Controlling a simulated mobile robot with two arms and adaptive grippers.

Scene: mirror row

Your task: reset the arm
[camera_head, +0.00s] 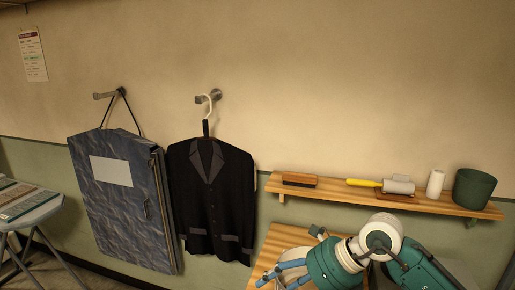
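My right arm, teal and white, comes in at the lower right. Its blue gripper (272,280) points left over a wooden surface, low in the picture. The gripper is partly cut by the lower edge, and its finger gap is not clear. No held object can be made out. My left gripper is not in view.
A wooden wall shelf (330,191) holds a brush (300,180), a yellow-handled roller (398,185), a white cylinder (435,183) and a green pot (474,188). A garment bag (120,200) and dark jacket (212,200) hang from hooks. A wooden surface (277,243) lies below.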

